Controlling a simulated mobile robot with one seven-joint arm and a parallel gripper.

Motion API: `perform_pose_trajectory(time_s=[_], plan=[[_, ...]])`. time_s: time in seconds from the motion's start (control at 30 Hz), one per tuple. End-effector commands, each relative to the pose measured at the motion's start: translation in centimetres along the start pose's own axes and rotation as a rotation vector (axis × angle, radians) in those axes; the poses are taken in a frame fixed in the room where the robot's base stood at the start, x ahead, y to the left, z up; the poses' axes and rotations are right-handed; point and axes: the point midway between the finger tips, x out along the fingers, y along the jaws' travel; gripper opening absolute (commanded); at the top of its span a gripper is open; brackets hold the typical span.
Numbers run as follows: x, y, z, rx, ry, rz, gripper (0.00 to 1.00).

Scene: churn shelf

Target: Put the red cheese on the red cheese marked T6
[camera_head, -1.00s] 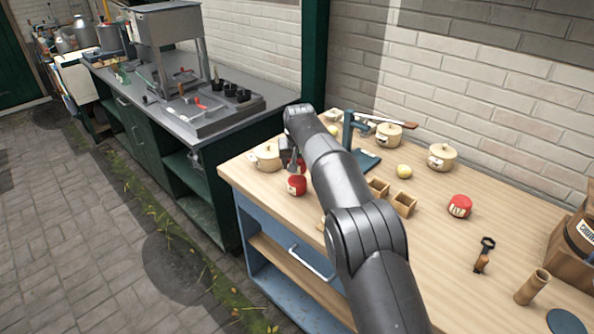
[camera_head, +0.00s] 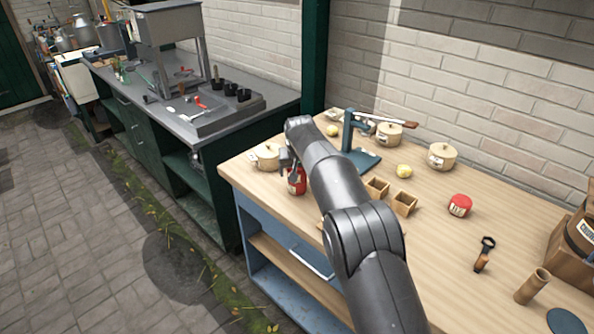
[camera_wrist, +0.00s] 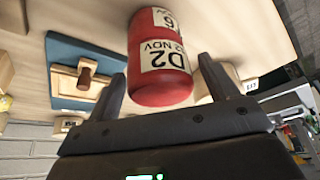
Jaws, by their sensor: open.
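Two red cheeses stand stacked on the wooden table, one directly on the other. In the wrist view, which shows the scene upside down, the upper red cheese (camera_wrist: 160,82) has a label reading D2 NDV. The lower red cheese (camera_wrist: 144,22) has a partly visible label showing a 6. My gripper (camera_wrist: 162,70) is open, with one finger on each side of the upper cheese and small gaps visible. In the head view the stack (camera_head: 297,180) is near the table's left front edge, partly behind my gripper.
A beige lidded pot (camera_head: 266,157) stands close left of the stack. A blue stand (camera_head: 364,162), small wooden boxes (camera_head: 404,203), yellow balls (camera_head: 404,171) and more pots (camera_head: 441,156) lie to the right. Another red cheese (camera_head: 459,206) sits farther right on the table.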

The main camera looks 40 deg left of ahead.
Motion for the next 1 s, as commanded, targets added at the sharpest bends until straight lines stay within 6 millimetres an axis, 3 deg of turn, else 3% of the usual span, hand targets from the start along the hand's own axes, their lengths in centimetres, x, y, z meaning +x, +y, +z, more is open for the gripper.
perform_pose_trajectory(time_s=[0.27,0.7,1.0], plan=[[-1.6,0.0,-0.2,0.000,0.002,-0.001,0.79],[-10.0,0.0,-0.1,0.000,0.002,-0.001,0.79],[-12.2,0.0,-0.1,0.000,0.000,0.000,0.79]])
